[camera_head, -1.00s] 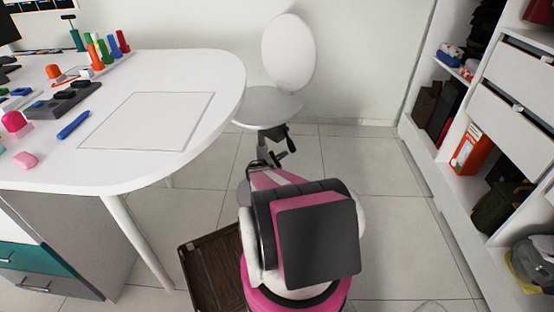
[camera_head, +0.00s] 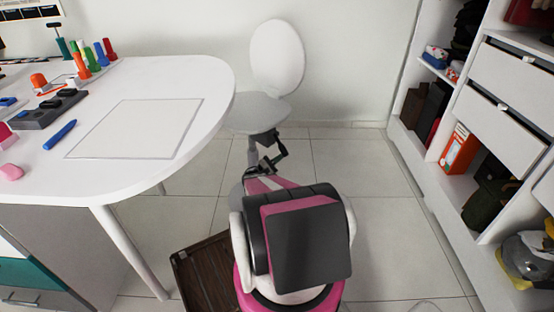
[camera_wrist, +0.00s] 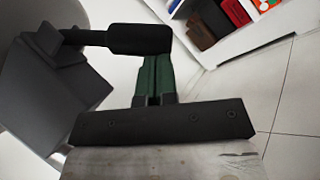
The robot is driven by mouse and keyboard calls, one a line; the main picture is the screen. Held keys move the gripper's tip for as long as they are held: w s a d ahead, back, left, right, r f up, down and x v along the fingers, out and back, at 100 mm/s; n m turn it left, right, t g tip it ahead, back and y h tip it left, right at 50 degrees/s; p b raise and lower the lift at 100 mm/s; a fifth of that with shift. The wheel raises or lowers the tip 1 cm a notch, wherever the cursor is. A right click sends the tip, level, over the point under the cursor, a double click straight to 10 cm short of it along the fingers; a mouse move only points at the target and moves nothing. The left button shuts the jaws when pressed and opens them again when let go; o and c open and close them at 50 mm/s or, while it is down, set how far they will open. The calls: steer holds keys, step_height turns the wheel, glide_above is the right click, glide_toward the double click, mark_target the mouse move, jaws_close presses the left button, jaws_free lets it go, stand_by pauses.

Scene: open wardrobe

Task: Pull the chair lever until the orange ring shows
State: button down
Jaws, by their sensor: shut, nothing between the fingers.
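The chair has a white oval back (camera_head: 277,55) and a pale grey seat (camera_head: 258,113), and stands behind the white table's right end in the head view. Its black lever (camera_head: 279,153) sticks out below the seat on the right. In the wrist view the lever's black paddle (camera_wrist: 130,40) lies across the upper middle, beside the grey under-seat housing (camera_wrist: 55,90). My gripper (camera_wrist: 153,60) is shut and empty, its dark green fingers reaching up to the paddle. The paddle covers their ends, so I cannot tell whether they touch. I see no orange on the lever.
The white table (camera_head: 215,85) curves close on the left, with its leg (camera_head: 130,250) below. A brown tray-like object (camera_head: 205,275) lies on the floor. The open wardrobe (camera_head: 425,165) stands on the right. The tiled floor between chair and wardrobe is clear.

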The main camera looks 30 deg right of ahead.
steer(key=s+d+r+n+t, duration=0.1)
steer(key=s+r+n+t, duration=0.3)
steer(key=n, duration=0.2)
steer(key=shift+s+d+r+n+t+h, duration=0.2)
steer(key=shift+s+n+t+h, duration=0.1)
steer(key=shift+s+h, duration=0.1)
stand_by(1.6)
steer(key=w+a+f, duration=0.3)
steer(key=a+f, duration=0.4)
steer(key=a, duration=0.3)
steer(key=shift+w+a, duration=0.3)
steer(key=shift+w, duration=0.05)
steer(key=shift+r, duration=0.15)
